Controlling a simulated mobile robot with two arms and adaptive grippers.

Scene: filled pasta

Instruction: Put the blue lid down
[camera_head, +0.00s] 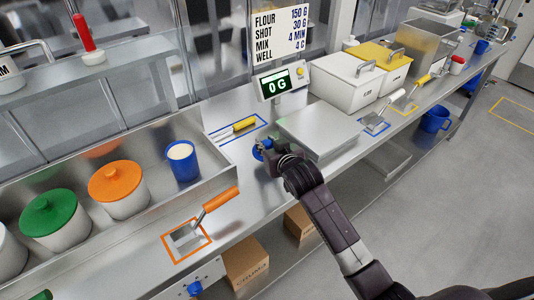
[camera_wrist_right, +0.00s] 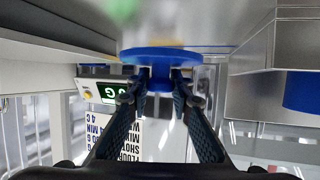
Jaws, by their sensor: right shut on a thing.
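The blue lid (camera_head: 257,153) is at the steel counter, just left of the scale platform, mostly hidden behind my right gripper (camera_head: 268,148) in the head view. In the right wrist view the lid (camera_wrist_right: 158,52) is a flat blue disc, with the right gripper (camera_wrist_right: 159,84) shut on its underside knob as pictured. Whether the lid touches the counter cannot be told. An uncovered blue canister (camera_head: 184,166) with pale contents stands in the steel tray to the left. My left gripper is in neither view.
The scale (camera_head: 318,133) with its display reading 0 G (camera_head: 280,84) is beside the gripper. A yellow-handled tool (camera_head: 238,128) lies behind it in a blue outline. An orange-handled scoop (camera_head: 214,202) lies nearer. Orange-lidded (camera_head: 118,182) and green-lidded (camera_head: 50,215) canisters stand left.

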